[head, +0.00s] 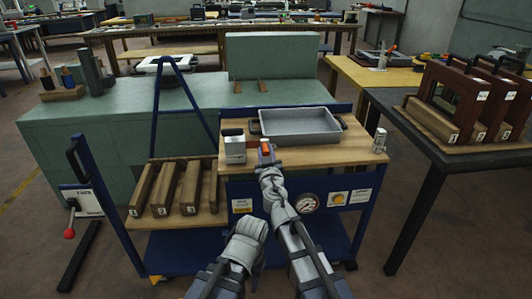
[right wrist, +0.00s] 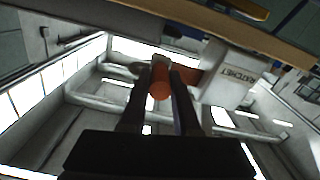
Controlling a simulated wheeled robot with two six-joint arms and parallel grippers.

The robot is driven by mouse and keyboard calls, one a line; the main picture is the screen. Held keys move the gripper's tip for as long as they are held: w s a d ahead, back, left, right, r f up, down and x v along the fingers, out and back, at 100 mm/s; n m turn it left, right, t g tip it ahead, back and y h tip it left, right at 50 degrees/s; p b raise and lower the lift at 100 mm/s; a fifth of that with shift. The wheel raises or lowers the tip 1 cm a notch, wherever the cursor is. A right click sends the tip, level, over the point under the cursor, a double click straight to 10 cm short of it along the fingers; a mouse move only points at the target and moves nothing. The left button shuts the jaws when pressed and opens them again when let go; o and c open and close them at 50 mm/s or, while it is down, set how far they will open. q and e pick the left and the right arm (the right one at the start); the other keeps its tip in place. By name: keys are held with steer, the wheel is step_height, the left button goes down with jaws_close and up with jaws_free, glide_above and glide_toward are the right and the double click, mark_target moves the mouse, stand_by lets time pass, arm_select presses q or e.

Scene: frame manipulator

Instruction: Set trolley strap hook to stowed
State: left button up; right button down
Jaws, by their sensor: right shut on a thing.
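My right gripper (head: 266,151) is at the trolley's front top edge. In the right wrist view its two dark fingers (right wrist: 158,88) are shut on an orange handle (right wrist: 160,82), which looks like part of the strap hook. The orange handle also shows in the head view (head: 265,145). A grey-white ratchet box (right wrist: 228,78) with printed lettering is just beside the handle; in the head view the box (head: 234,149) stands on the trolley's wooden top (head: 330,155). The hook's tip and the strap are not clear. My left arm is folded low in the middle, and its gripper does not show.
A grey metal tray (head: 300,126) lies on the trolley top behind the gripper. Numbered wooden blocks (head: 165,190) stand on the lower left shelf. A gauge (head: 306,203) is on the trolley front. A dark table (head: 430,160) with wooden frames is at the right.

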stand_by(0.3)
steer(key=c, duration=0.7)
jaws_free()
steer(key=shift+o, duration=0.2)
steer(key=s, duration=0.7)
steer(key=shift+s+d, duration=0.35)
steer(key=shift+d, duration=0.05)
